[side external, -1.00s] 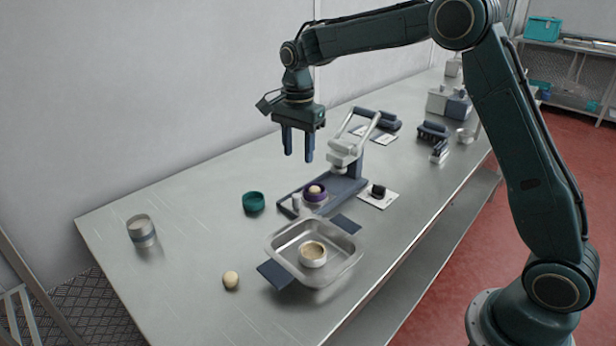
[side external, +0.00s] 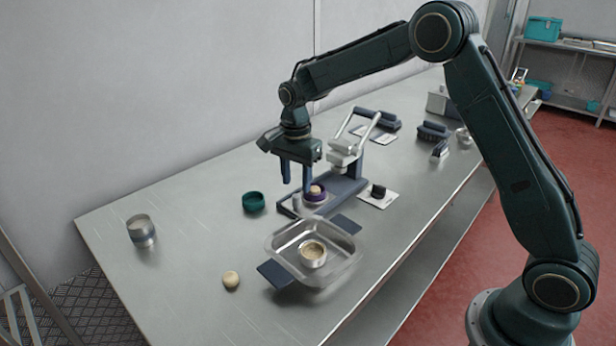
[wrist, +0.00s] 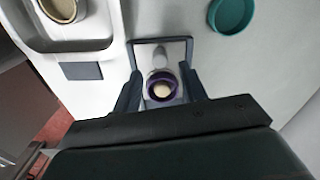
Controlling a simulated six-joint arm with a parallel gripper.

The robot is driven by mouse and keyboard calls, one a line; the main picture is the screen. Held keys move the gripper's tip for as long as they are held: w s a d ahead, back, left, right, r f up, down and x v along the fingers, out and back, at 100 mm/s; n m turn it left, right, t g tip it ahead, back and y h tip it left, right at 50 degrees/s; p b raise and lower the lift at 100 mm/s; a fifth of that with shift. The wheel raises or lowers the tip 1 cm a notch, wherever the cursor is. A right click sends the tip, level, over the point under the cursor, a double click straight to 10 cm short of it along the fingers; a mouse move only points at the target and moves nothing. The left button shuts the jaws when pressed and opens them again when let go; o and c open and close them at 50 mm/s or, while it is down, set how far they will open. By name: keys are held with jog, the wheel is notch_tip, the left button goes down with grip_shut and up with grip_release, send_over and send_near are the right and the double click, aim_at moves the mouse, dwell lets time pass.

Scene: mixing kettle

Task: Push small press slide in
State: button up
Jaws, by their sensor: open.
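The small press (side external: 345,165) stands mid-table, with a dark blue base, a grey upright and a raised lever handle. Its slide (side external: 312,203) sticks out at the front, toward the tray. On the slide is a purple ring mould (side external: 315,194) with a pale dough ball in it. In the wrist view the purple mould (wrist: 161,87) sits between the fingers, with a pale knob (wrist: 160,58) in front of it. My gripper (side external: 295,192) is open and points down just above the slide's front end. Whether a finger touches the slide I cannot tell.
A steel tray (side external: 345,272) with a pale round cup (side external: 312,254) stands in front of the press. A teal bowl (side external: 253,202), a pale ball (side external: 231,279) and a metal can (side external: 141,231) lie to the left.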

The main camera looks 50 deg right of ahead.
aim_at(297, 195)
jog(key=shift+f, duration=2.9)
grip_shut()
